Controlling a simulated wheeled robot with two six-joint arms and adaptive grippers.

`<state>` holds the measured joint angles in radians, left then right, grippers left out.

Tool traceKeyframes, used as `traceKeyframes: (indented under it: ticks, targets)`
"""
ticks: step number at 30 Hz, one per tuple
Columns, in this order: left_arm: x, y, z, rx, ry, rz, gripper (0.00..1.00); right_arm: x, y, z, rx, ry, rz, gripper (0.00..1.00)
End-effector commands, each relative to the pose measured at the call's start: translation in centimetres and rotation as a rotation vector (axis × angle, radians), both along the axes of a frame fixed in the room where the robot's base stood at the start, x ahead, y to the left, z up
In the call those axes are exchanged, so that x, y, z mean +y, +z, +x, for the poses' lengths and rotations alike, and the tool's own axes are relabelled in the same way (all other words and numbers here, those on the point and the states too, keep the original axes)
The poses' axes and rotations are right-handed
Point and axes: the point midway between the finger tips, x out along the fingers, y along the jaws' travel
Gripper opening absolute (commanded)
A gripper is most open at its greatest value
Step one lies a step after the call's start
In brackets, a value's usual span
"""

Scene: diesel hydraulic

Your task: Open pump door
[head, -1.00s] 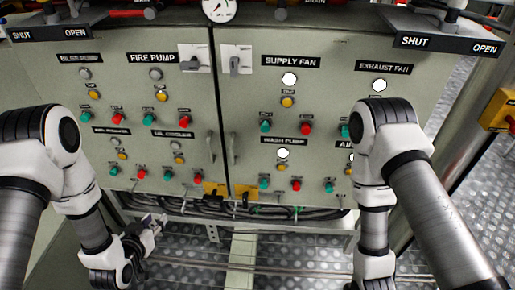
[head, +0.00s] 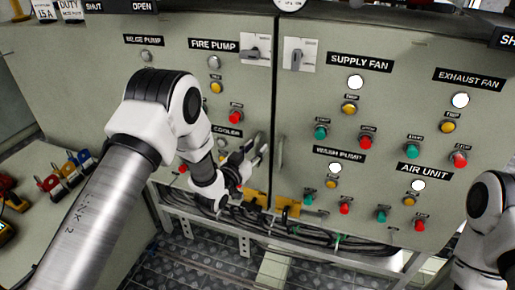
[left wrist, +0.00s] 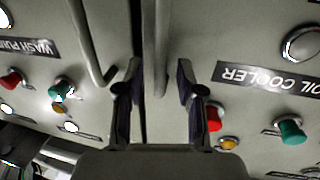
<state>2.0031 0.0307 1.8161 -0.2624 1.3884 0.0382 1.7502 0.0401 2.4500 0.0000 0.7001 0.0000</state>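The pump door is the grey left cabinet door (head: 170,70), with fire pump and oil cooler labels; it looks shut against the right door. Its upright bar handle (head: 258,150) is near the seam and shows in the left wrist view (left wrist: 155,40). My left gripper (head: 257,160) is at this handle. In the left wrist view the gripper (left wrist: 157,78) is open, with the handle between its fingers and space visible on both sides. My right arm is at the right edge in the head view; its gripper is not in view.
The right door (head: 390,120) has its own handle (head: 280,150), close beside the seam; in the wrist view it lies left of the fingers (left wrist: 90,45). Buttons and lamps stick out around. Cables (head: 330,240) run below the doors. Coloured padlock-like items (head: 65,172) stand at left.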

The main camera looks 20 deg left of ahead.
Motion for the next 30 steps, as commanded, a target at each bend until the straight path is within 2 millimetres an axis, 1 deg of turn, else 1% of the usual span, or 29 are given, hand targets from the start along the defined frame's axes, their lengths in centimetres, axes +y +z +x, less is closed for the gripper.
traceKeyframes:
  ticks: [1,3,9,10,11,12,13,23,26,30]
  targets:
    - [-0.2,0.0,0.5,0.0,-0.001,0.0,0.37,0.0,0.0,0.0,0.0,0.0,0.0,0.0]
    - [-0.3,0.0,0.9,0.0,-0.001,0.0,0.37,0.0,0.0,0.0,0.0,0.0,0.0,0.0]
    - [-0.3,0.0,1.0,0.001,-0.001,0.0,0.37,0.0,0.0,0.0,0.0,0.0,0.0,0.0]
    - [-0.3,0.0,1.0,0.001,-0.001,0.0,0.34,0.0,0.0,0.0,0.0,0.0,0.0,0.0]
    - [-0.3,0.0,1.0,0.001,-0.001,0.0,0.23,0.0,0.0,0.0,0.0,0.0,0.0,0.0]
    - [-0.3,0.0,1.0,0.001,-0.001,0.0,0.09,0.0,0.0,0.0,0.0,0.0,0.0,0.0]
    - [-0.3,0.0,1.0,0.001,-0.001,0.0,0.0,0.0,0.0,0.0,0.0,0.0,0.0,0.0]
    - [-0.2,0.0,0.8,0.002,-0.005,0.0,0.0,0.0,0.1,0.0,0.0,0.0,0.0,0.0]
    - [-0.2,0.0,0.2,0.003,-0.018,0.0,0.0,0.0,0.2,0.0,0.0,0.0,0.0,0.0]
    - [-0.1,0.0,-1.4,0.005,-0.056,-0.001,0.0,0.0,0.6,0.0,0.0,0.0,0.0,0.0]
